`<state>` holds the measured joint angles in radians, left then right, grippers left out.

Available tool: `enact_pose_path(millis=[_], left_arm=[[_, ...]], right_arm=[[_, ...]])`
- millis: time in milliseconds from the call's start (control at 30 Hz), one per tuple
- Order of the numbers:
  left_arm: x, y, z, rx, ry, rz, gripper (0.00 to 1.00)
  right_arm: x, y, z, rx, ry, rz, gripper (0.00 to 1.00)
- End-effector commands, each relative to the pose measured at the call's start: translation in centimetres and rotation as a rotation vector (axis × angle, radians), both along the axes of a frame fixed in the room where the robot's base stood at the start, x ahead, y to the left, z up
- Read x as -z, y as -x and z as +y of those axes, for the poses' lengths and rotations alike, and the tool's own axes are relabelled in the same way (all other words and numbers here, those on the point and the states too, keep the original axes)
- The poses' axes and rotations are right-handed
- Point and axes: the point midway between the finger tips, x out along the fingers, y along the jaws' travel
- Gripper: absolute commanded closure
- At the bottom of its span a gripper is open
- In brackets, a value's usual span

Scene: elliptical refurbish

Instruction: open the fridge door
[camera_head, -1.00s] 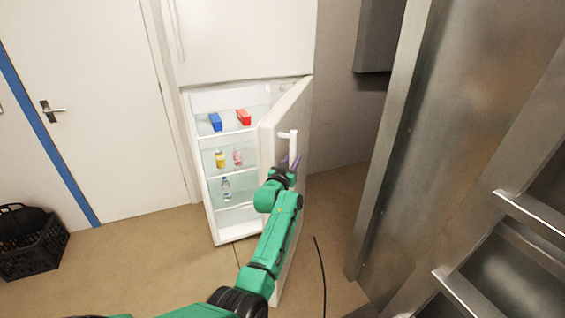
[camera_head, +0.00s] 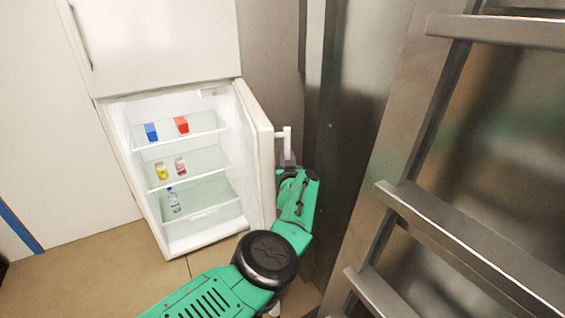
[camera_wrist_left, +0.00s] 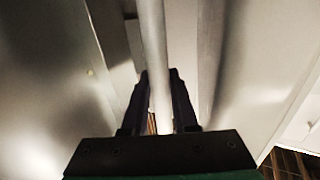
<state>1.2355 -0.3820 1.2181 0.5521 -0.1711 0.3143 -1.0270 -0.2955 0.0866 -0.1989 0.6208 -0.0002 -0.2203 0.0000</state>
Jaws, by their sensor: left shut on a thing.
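The white fridge (camera_head: 185,245) stands at the left of the head view. Its lower door (camera_head: 262,165) is swung wide open to the right, and the lit shelves inside are in plain view. The white door handle (camera_head: 287,145) is on the door's outer side. My left gripper (camera_head: 288,160) is at the handle, partly hidden behind my green arm. In the left wrist view my left gripper (camera_wrist_left: 162,100) has its two dark fingers around the pale handle bar (camera_wrist_left: 153,45), shut on it. My right gripper is not in view.
On the shelves are a blue box (camera_head: 151,132), a red box (camera_head: 181,125), a yellow item (camera_head: 161,171), a pink item (camera_head: 180,166) and a bottle (camera_head: 173,200). A metal rack (camera_head: 440,215) and steel panel (camera_head: 350,120) stand close right of my arm.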

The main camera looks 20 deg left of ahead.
Motion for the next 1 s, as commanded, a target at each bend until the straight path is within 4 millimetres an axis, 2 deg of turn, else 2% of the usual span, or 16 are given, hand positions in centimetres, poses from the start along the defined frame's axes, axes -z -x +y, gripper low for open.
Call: enact_pose_path(millis=[167,533,567,600,633,1000], left_arm=[[0.3,0.1,0.1,-0.017,-0.002,0.008,1.00],[0.4,0.1,-0.1,-0.016,0.000,0.011,1.00],[0.4,0.1,-0.1,-0.016,0.000,0.011,0.65],[0.4,0.1,-0.1,-0.016,0.000,0.011,0.50],[0.4,0.1,-0.1,-0.016,0.000,0.011,0.43],[0.2,0.2,-0.1,-0.016,0.001,0.012,0.43]], right_arm=[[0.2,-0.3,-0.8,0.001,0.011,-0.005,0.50],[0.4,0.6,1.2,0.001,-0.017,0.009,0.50],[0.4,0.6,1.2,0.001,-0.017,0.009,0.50],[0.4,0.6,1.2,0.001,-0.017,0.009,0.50],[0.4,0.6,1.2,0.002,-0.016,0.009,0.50],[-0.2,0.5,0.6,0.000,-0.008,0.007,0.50]])
